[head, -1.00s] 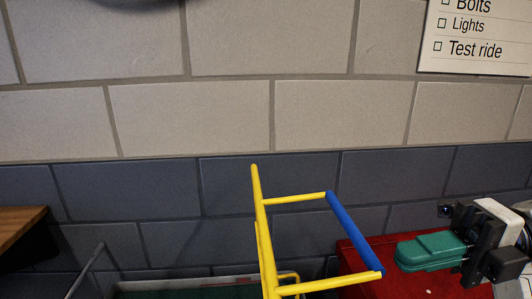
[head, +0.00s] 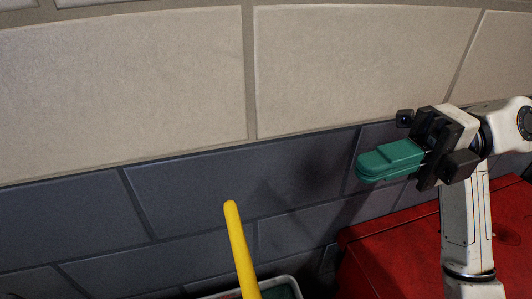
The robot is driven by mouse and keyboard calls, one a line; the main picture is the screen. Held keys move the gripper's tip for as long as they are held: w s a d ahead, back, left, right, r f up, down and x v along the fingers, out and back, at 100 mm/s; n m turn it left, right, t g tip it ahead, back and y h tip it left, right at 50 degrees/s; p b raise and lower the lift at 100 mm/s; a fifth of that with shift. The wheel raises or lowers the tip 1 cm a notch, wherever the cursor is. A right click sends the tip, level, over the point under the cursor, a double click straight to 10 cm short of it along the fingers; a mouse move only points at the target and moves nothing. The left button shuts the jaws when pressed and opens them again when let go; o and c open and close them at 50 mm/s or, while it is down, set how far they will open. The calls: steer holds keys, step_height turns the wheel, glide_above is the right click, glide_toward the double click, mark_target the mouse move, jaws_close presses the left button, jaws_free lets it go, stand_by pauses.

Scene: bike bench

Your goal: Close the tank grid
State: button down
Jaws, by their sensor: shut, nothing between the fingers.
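A yellow bar (head: 242,250) rises from the bottom edge of the head view, its rounded tip uppermost. It looks like part of the tank grid, standing up, but the rest of it and the blue handle are out of sight. A small part of the tank (head: 285,285), a pale-rimmed container with green inside, shows behind it at the bottom edge. My gripper (head: 362,164) is to the right of the bar and higher in the picture. Its green fingers are shut together with nothing between them, pointing left, apart from the yellow bar.
A red box-like surface (head: 390,250) stands at the lower right, below my gripper. A block wall (head: 180,195), dark below and pale above, fills the background. The space left of the yellow bar looks clear.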

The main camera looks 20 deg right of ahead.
steer(key=w+a+f+p, duration=0.1)
steer(key=a+p, duration=0.3)
steer(key=a, duration=1)
steer(key=shift+f+p, duration=0.2)
steer(key=shift+p, duration=0.2)
